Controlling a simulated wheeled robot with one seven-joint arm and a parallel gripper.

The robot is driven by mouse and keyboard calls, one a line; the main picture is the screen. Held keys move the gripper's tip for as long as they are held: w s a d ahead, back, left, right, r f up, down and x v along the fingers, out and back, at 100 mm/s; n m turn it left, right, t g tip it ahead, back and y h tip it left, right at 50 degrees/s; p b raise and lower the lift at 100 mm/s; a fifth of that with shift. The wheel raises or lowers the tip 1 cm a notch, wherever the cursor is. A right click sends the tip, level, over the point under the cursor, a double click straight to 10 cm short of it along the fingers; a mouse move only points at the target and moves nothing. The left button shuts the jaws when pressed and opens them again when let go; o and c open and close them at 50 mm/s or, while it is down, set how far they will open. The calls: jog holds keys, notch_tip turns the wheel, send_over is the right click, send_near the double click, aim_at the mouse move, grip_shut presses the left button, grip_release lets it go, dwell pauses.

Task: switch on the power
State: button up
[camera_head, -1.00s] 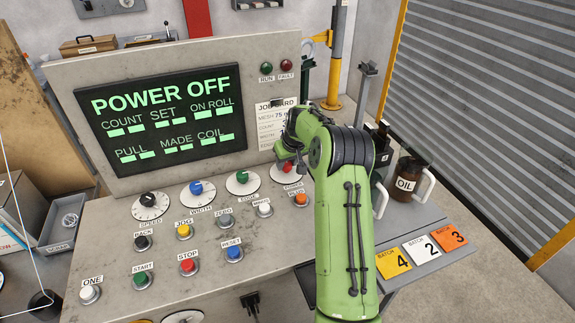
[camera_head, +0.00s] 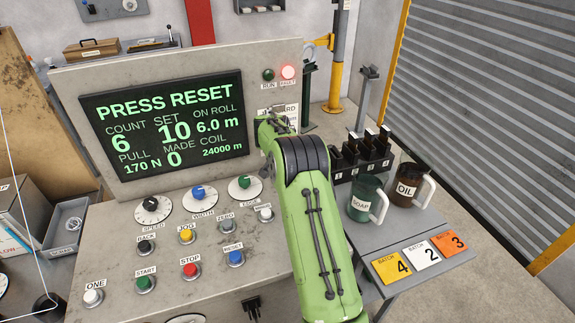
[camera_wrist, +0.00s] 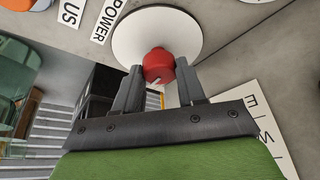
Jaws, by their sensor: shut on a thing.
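The red power knob (camera_wrist: 158,63) sits on a round white dial (camera_wrist: 135,35) beside the label "POWER" (camera_wrist: 108,19) in the wrist view. My gripper (camera_wrist: 158,76) is shut on the red knob, one finger on each side. In the head view my arm hides the knob and the fingers. The display (camera_head: 165,122) reads "PRESS RESET" with lit figures below. The fault lamp (camera_head: 288,72) glows pinkish red, and the run lamp (camera_head: 268,75) is dark green.
The blue reset button (camera_head: 235,257), red stop button (camera_head: 191,270) and green start button (camera_head: 145,284) are on the sloping panel. A soap mug (camera_head: 364,199) and an oil mug (camera_head: 409,185) stand on the side shelf, right of my arm.

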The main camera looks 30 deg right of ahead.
jog(key=shift+m, duration=0.5)
jog(key=o, duration=1)
jog(key=shift+o, duration=0.2)
jog(key=p+v, duration=0.1)
jog(key=v, duration=1.4)
jog(key=shift+w+a+r+p, duration=0.15)
jog(key=shift+a+r+p, duration=0.15)
jog(key=shift+r, duration=0.05)
